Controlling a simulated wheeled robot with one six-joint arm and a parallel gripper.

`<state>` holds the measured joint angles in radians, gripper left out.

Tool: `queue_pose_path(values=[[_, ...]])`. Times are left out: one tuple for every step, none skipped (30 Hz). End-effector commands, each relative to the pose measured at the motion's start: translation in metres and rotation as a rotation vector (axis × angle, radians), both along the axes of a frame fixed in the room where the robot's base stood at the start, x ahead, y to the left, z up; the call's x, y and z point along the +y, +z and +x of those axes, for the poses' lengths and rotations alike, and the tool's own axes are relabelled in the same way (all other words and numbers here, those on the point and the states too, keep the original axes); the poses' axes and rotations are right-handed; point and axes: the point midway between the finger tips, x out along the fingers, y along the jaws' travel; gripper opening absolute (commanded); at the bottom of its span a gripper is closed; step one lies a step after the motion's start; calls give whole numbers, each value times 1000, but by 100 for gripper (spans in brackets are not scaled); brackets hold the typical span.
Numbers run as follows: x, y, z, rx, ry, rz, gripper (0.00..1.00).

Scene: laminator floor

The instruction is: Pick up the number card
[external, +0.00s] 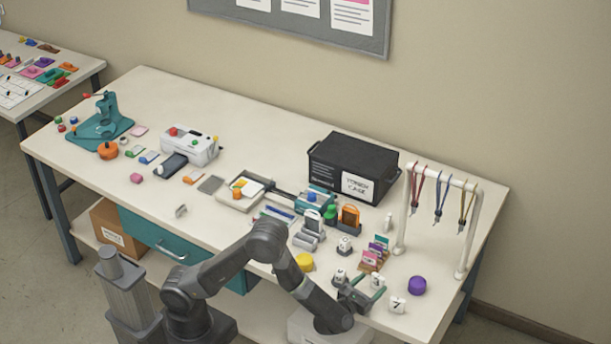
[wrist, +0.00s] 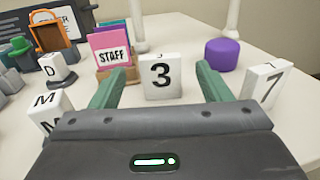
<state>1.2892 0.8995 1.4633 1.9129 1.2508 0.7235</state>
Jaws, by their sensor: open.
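A white block-like card with a black 3 (wrist: 160,74) stands upright on the table, straight ahead of my gripper (wrist: 158,84). My gripper is open, with one green finger on each side of the card in the wrist view and visible gaps to both. I cannot tell how deep the card sits between the fingers. In the external view, the 3 card (external: 377,281) is at the fingertips of my gripper (external: 369,287). Another white number card with a 7 (wrist: 264,84) stands to the right, outside the fingers; it also shows in the external view (external: 397,304).
White letter blocks M (wrist: 47,112) and D (wrist: 54,70) stand to the left. A wooden holder with coloured STAFF cards (wrist: 111,55) stands behind left, and a purple round object (wrist: 222,54) behind right. A white lanyard rack (external: 402,215) stands farther back.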

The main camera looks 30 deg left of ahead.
Motion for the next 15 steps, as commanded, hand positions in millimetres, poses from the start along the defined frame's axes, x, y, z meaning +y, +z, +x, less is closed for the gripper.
queue_pose_path(values=[[0,-1,6,0,3,1,71],[-1,-2,11,0,4,1,71],[-2,-4,16,-1,4,0,71],[-3,-5,21,-1,4,0,71],[-4,-6,26,0,4,0,71],[-5,-6,32,0,4,-1,71],[-6,-6,36,0,4,-1,71],[-7,-6,40,-1,3,0,71],[-8,-6,43,-1,3,0,71],[-8,-6,45,-1,2,-1,71],[-8,-6,45,-1,2,-1,71],[-8,-6,45,-1,1,0,71],[-9,-6,45,0,1,0,71],[-9,-6,45,0,1,0,71],[-8,-6,45,0,1,0,71]])
